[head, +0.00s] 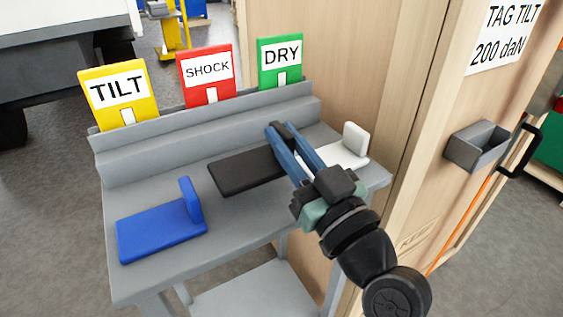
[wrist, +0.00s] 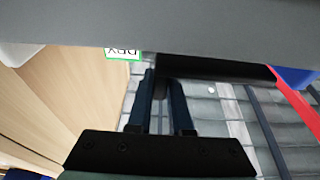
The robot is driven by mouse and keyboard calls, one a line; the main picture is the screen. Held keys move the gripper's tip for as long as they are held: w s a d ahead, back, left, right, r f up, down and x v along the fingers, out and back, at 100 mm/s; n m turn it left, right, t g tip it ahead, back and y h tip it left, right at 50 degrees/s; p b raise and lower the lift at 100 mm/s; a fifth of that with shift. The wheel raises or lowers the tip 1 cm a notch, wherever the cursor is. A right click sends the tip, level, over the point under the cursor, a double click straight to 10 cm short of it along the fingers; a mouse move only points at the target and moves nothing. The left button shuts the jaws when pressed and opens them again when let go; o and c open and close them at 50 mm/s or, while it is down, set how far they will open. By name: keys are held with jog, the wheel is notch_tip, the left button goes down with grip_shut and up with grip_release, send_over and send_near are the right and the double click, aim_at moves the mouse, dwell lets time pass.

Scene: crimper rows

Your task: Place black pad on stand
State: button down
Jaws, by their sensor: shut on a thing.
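The black pad (head: 243,171) is a flat dark plate with an upright tab at its right end. It is at the middle of the grey stand (head: 160,180), between the blue and white pieces. My gripper (head: 282,134) reaches in from the lower right, its two blue fingers shut on the pad's tab. In the wrist view, which is upside down, the pad (wrist: 225,69) is a dark bar at the fingertips (wrist: 165,78), close against the stand's grey surface (wrist: 160,25). I cannot tell if it rests on it or hovers just above.
A blue L-shaped piece (head: 160,235) lies on the left of the stand, and a white one (head: 355,140) on the right. Yellow TILT (head: 118,90), red SHOCK (head: 206,72) and green DRY (head: 280,60) cards stand along the back. A wooden wall (head: 345,60) stands close on the right.

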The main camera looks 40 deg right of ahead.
jog(key=shift+f+b, duration=0.55)
jog(key=shift+f, duration=1.35)
jog(key=shift+f, duration=0.15)
jog(key=c, duration=0.8)
grip_release()
jog(key=shift+c, duration=0.2)
